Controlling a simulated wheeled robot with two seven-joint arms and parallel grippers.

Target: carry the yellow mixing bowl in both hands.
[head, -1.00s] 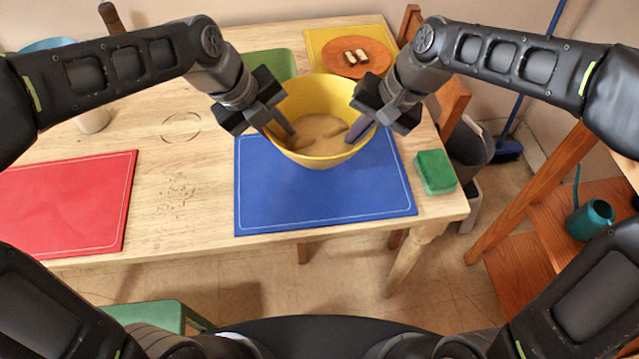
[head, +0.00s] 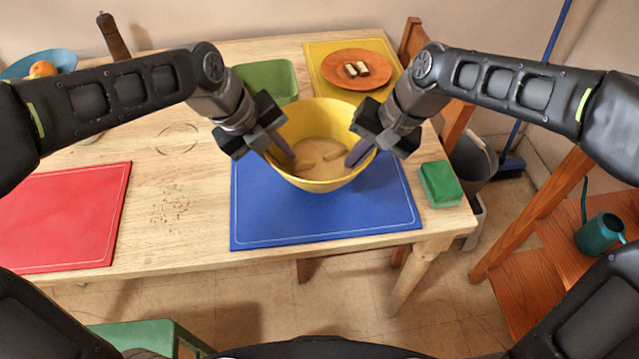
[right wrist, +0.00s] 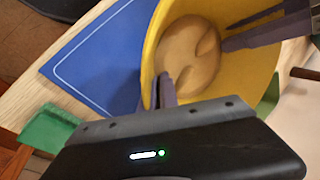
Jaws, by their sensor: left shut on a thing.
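The yellow mixing bowl (head: 325,183) is upright over the blue mat (head: 270,225) in the head view; I cannot tell whether its base touches the mat. Its inside (head: 318,152) looks tan towards the bottom. My left gripper (head: 282,150) is shut on the bowl's left rim, with a finger showing inside. My right gripper (head: 361,150) is at the opposite rim and appears shut on it. In the right wrist view, my right gripper's fingers (right wrist: 162,90) are at the near rim of the bowl (right wrist: 149,50). The outer fingers are largely hidden.
A green sponge-like block (head: 440,184) lies right of the mat near the table edge. Behind the bowl are a green tub (head: 268,80) and an orange plate (head: 338,75) on a yellow mat. A red mat (head: 65,215) lies left.

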